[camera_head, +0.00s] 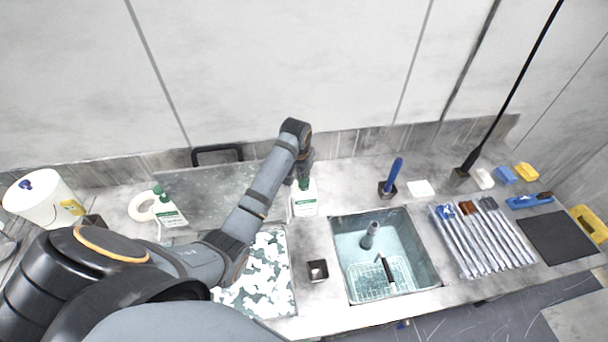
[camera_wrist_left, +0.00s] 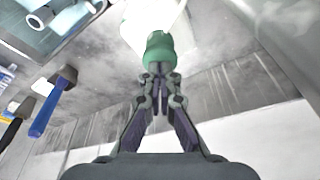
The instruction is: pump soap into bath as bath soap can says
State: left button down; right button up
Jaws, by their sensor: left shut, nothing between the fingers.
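A white soap bottle with a green pump top (camera_head: 305,202) stands behind the counter strip between the two basins. Its label is too small to read. My left gripper (camera_head: 304,180) is above this bottle, pointing down. In the left wrist view the closed fingertips (camera_wrist_left: 160,82) are at the green pump top (camera_wrist_left: 160,48), holding nothing; whether they touch it I cannot tell. A second green-topped white bottle (camera_head: 168,209) stands further left. The right basin (camera_head: 436,275) holds clear bluish water, and the left basin (camera_head: 291,300) is covered with white foam-like patches. My right gripper does not show.
A small dark cup (camera_head: 317,270) sits between the basins. A blue-handled brush (camera_head: 393,172) stands in a holder. Wrapped tools (camera_head: 482,238) lie at the right. A white bucket (camera_head: 41,199) and a tape roll (camera_head: 141,206) are at the left. The wall (camera_head: 270,60) runs close behind.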

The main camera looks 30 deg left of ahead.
pick_arm(q)
jog(key=shift+r, duration=1.45)
